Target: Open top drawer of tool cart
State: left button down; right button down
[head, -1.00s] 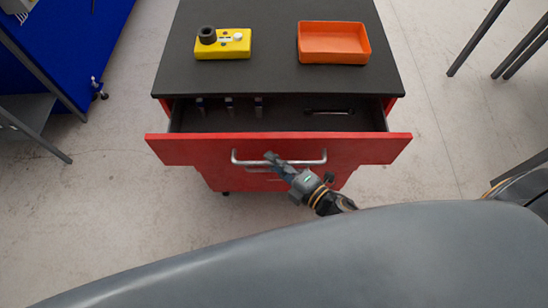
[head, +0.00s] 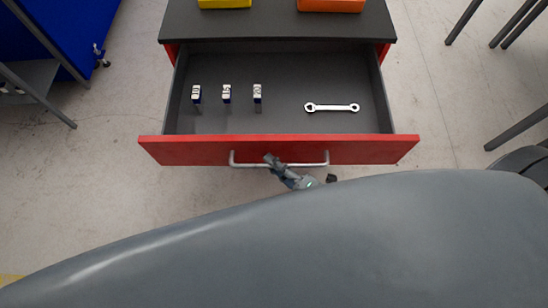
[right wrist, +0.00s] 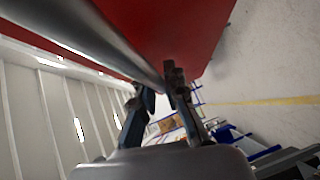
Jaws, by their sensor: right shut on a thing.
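The red tool cart's top drawer (head: 200,150) stands pulled far out, its dark interior in view. Its silver bar handle (head: 306,165) runs along the drawer front. My right gripper (head: 271,160) is at the middle of the handle, shut on it. In the right wrist view the handle (right wrist: 110,40) passes at the fingertips of the gripper (right wrist: 155,85), close under the red drawer front (right wrist: 190,30). Part of the right arm is hidden behind my grey body. My left gripper is not in view.
In the drawer lie several small labelled blocks (head: 227,93) and a wrench (head: 332,107). A yellow block (head: 224,3) and an orange tray (head: 331,5) are on the cart top (head: 275,24). Table legs stand at both sides; open floor (head: 75,170) lies left of the drawer.

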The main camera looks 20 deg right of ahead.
dwell(0.3)
jog(key=c, duration=1.4)
grip_release()
jog(key=shift+o, duration=0.2)
jog(key=v, duration=1.2)
